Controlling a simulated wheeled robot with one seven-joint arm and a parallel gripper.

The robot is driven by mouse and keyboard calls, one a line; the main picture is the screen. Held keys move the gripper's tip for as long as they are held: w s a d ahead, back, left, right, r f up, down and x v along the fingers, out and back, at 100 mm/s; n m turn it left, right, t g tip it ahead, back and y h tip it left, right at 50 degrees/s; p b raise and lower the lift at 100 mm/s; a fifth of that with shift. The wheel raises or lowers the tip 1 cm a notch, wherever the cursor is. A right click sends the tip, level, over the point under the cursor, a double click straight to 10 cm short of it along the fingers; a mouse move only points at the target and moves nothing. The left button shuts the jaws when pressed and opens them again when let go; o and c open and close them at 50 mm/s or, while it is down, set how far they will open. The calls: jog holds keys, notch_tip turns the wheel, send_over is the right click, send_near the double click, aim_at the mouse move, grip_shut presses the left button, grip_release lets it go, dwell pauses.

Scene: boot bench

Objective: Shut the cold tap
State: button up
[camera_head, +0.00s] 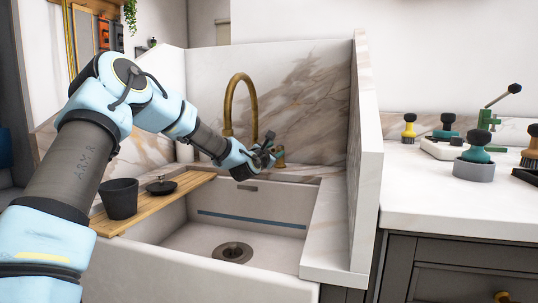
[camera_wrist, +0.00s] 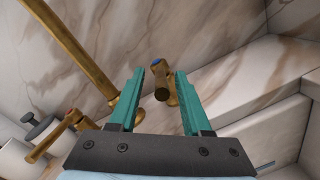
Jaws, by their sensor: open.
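The cold tap (camera_wrist: 161,90) is a brass handle with a blue mark on its top. In the wrist view it shows between the two teal fingers of my gripper (camera_wrist: 160,74), which is open and empty. The tap appears a little beyond the fingertips, and I cannot tell if either finger touches it. In the head view my gripper (camera_head: 266,154) is at the back of the sink, just left of the brass cold tap (camera_head: 280,157), which it partly hides. Another brass tap with a reddish mark (camera_wrist: 62,130) shows at lower left in the wrist view.
The brass spout (camera_head: 233,100) rises behind my gripper. A wooden board (camera_head: 181,187) across the white sink (camera_head: 285,217) carries a dark cup (camera_head: 120,198) and a small black lidded item (camera_head: 161,186). A marble side panel (camera_head: 365,150) stands to the right. The basin is empty.

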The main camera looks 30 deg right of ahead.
jog(key=v, duration=0.8)
jog(key=shift+s+a, duration=0.2)
jog(key=shift+s, duration=0.05)
jog(key=shift+r, duration=0.1)
